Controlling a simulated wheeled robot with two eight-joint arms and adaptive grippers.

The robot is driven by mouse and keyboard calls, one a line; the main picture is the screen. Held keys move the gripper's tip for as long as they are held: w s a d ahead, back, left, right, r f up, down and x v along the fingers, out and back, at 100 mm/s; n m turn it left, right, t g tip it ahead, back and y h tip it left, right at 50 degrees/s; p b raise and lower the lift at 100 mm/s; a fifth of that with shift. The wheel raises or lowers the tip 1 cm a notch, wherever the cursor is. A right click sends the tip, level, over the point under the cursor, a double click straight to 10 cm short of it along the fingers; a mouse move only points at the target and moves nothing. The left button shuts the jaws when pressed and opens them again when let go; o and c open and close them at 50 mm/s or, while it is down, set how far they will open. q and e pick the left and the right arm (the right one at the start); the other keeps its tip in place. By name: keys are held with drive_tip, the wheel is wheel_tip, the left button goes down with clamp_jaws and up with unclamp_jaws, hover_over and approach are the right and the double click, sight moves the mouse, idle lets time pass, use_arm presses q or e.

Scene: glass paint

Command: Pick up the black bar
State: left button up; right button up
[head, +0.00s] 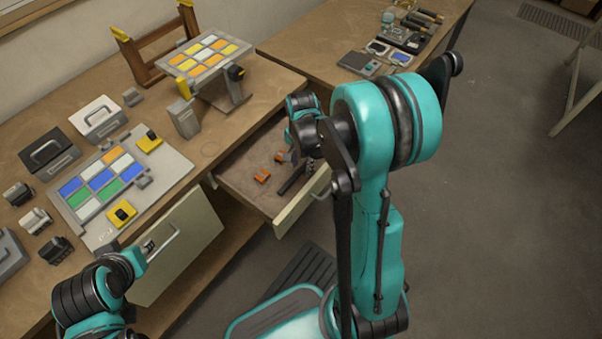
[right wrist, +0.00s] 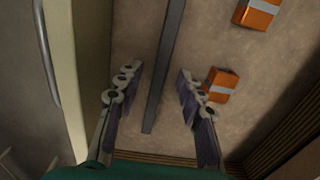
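The black bar (head: 291,181) lies in the open drawer (head: 238,180). In the right wrist view the dark bar (right wrist: 165,65) runs lengthwise between my right gripper's fingers (right wrist: 158,82). Those fingers are spread, with a gap on both sides of the bar. In the head view my right gripper (head: 309,166) is low over the drawer and partly hidden by my own arm. My left gripper (head: 150,246) is at the lower left, beside the handle of another pulled-out drawer; its fingers are too small to read.
Orange-and-white blocks (right wrist: 221,84) lie in the drawer right of the bar. The drawer's front wall (right wrist: 62,75) and its handle (right wrist: 46,50) are at the left of the wrist view. A second drawer front (head: 185,250) sticks out near my left arm. Coloured-tile panels (head: 100,183) occupy the bench.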

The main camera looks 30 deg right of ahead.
sight(301, 169)
drive_tip(key=shift+f, duration=0.45)
drive_tip(key=shift+r, duration=0.15)
clamp_jaws()
drive_tip(key=shift+r, duration=0.1)
drive_tip(key=shift+r+p, duration=0.25)
drive_tip(key=shift+p, duration=0.05)
wheel_tip(301, 169, up, 4)
drive_tip(key=shift+r+p, duration=0.1)
drive_tip(key=shift+p, duration=0.95)
drive_tip(key=s+d+r+p, duration=0.3)
drive_tip(key=s+d+r, duration=0.3)
drive_tip(key=d, duration=0.3)
drive_tip(key=shift+s, duration=0.7)
